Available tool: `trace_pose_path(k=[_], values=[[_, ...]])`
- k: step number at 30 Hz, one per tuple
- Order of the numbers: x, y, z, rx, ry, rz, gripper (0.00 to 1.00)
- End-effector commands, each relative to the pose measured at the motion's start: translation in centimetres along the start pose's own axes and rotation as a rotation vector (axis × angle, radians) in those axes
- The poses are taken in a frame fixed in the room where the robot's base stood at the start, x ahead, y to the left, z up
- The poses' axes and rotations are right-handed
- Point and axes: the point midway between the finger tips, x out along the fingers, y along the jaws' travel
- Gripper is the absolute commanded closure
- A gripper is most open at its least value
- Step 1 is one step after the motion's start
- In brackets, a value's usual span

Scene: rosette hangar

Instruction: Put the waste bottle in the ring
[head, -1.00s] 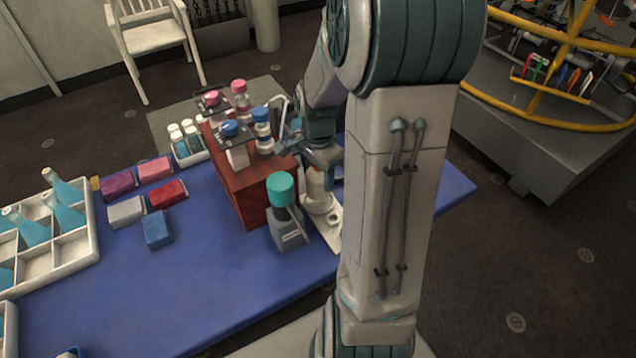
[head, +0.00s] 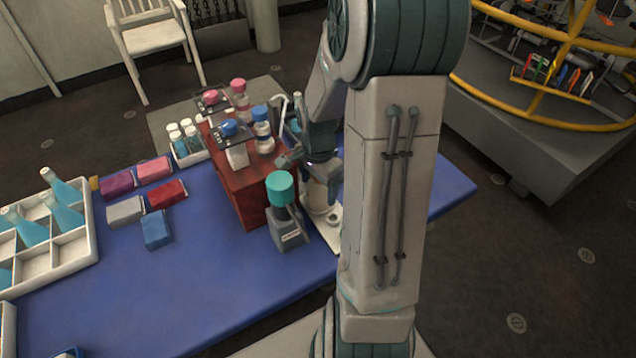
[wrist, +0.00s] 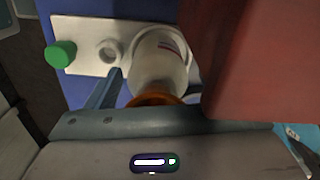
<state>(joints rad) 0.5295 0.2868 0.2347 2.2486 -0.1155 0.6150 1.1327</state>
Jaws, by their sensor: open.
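A pale bottle with an orange top (wrist: 158,75) stands on a white plate (wrist: 85,38) in the wrist view. Its base appears to sit within the plate's round raised ring (wrist: 192,62), partly hidden. In the head view the bottle (head: 319,197) is under my gripper (head: 318,168), which hides its top. My gripper is open; one blue-grey finger (wrist: 103,93) shows left of the bottle in the wrist view. The other finger is not clearly seen. Whether the fingers touch the bottle cannot be told.
A red block (head: 241,185) stands close beside the bottle, with bottles and stands on top. The blue table (head: 210,290) is clear at front.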

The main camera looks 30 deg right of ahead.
Motion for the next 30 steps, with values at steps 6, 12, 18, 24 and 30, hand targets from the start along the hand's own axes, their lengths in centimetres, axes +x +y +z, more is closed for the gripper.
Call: trace_pose_path(k=[6, 12, 18, 24, 30], values=[[-1.5, -0.1, -0.1, 0.000, 0.003, -0.003, 0.23], [-5.8, -0.1, -0.1, -0.001, 0.005, -0.005, 0.23], [-9.8, -0.1, 0.0, -0.001, 0.002, -0.003, 0.23], [-11.9, 0.0, 0.0, -0.001, -0.001, 0.000, 0.23], [-12.3, 0.0, 0.0, -0.001, -0.001, 0.000, 0.23]])
